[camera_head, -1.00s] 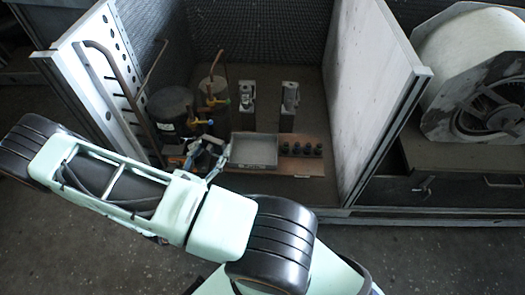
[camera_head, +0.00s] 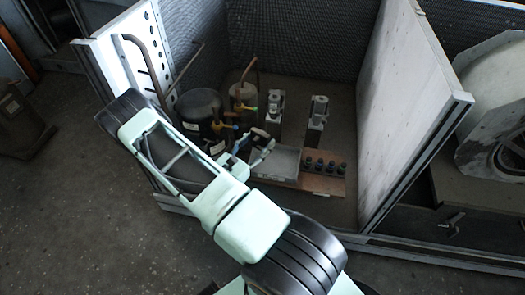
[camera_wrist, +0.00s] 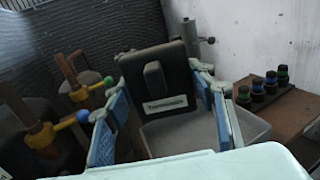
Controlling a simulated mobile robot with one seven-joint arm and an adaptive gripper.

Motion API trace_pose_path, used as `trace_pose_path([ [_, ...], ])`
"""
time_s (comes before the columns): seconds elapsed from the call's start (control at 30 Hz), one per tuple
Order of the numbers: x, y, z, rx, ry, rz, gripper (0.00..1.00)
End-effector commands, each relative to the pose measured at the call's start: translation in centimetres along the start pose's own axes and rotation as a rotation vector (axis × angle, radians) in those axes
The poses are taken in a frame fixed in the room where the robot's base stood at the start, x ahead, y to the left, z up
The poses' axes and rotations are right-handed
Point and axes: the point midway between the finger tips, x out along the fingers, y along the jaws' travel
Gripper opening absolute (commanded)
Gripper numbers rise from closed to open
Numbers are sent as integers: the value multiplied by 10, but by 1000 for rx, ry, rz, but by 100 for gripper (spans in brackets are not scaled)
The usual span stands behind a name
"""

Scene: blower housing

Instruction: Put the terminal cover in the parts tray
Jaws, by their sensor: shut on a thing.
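The terminal cover (camera_wrist: 158,80) is a dark, flat piece with a raised rib and a pale label. In the wrist view it stands between the blue pads of my gripper (camera_wrist: 163,98), which is shut on it. In the head view my gripper (camera_head: 250,153) is at the left edge of the tray (camera_head: 287,161). I cannot make out the cover clearly there.
Several dark knobs stand on a brown board (camera_head: 318,183) right of the tray. A black cylinder (camera_head: 198,106) and pipes with yellow and blue valve handles (camera_wrist: 70,120) stand close on the left. Two upright fittings (camera_head: 317,112) stand behind. A pale wall panel (camera_head: 400,110) bounds the right.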

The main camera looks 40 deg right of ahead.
Motion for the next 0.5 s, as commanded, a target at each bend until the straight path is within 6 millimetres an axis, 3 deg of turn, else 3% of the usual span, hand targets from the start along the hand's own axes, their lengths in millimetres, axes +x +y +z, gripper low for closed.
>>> trace_pose_path([
  [0.1, 13, 2, -16, 1, -2, -1, 26],
  [0.37, 25, 5, -30, 0, -2, -1, 26],
  [0.5, 26, 4, -54, -1, -1, -2, 26],
])
